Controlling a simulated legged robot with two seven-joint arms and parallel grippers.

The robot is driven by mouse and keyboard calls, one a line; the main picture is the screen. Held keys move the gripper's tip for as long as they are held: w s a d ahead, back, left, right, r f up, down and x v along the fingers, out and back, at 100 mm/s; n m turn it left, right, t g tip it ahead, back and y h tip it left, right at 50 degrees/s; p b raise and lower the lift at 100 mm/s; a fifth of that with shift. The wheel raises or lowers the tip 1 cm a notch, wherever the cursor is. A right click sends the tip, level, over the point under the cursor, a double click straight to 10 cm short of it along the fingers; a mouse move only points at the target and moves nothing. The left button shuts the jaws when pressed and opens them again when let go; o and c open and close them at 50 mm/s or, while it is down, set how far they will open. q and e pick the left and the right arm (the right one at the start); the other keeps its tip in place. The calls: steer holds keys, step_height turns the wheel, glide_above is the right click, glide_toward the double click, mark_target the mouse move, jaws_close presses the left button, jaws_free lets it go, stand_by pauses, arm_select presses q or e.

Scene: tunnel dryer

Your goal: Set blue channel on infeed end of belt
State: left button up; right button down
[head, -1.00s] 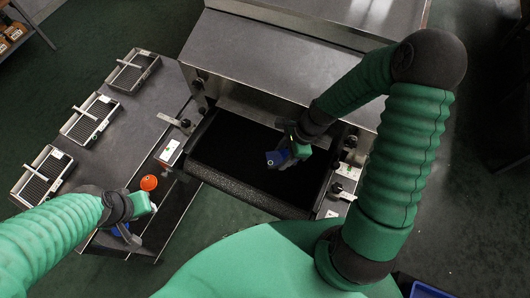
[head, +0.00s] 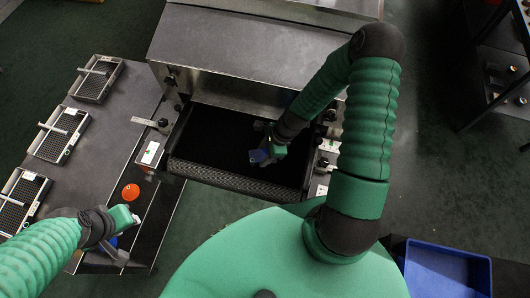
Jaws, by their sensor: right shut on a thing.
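The blue channel (head: 260,156) is a small blue piece in the grip of my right gripper (head: 265,152), partly hidden by it. My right gripper is shut on it over the black belt (head: 215,138), right of the belt's middle. I cannot tell whether the channel touches the belt. The belt's near end has a dark roller edge (head: 225,178). My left gripper (head: 128,238) is at the lower left, over the near end of the side table. A blue thing is partly hidden beneath it. I cannot tell whether its jaws are open or shut.
A grey side table (head: 110,135) holds several wire-mesh trays (head: 60,135) and an orange round piece (head: 130,192). The metal dryer hood (head: 240,45) stands behind the belt. Metal brackets flank the belt. A blue bin (head: 445,270) is at the lower right.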

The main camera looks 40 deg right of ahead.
steer(key=c, duration=0.8)
jaws_free()
steer(key=shift+w+a, duration=0.1)
steer(key=shift+a, duration=0.05)
steer(key=shift+o, duration=0.4)
steer(key=shift+s+d+f, duration=0.1)
steer(key=shift+d, duration=0.5)
steer(key=shift+s+d+f, duration=0.1)
steer(key=shift+d, duration=0.5)
steer(key=shift+a+r, duration=0.1)
steer(key=shift+a, duration=0.6)
arm_select(q)
steer(key=shift+d, duration=0.1)
steer(key=shift+d+r, duration=0.1)
steer(key=shift+d, duration=0.15)
arm_select(e)
steer(key=shift+d, duration=0.25)
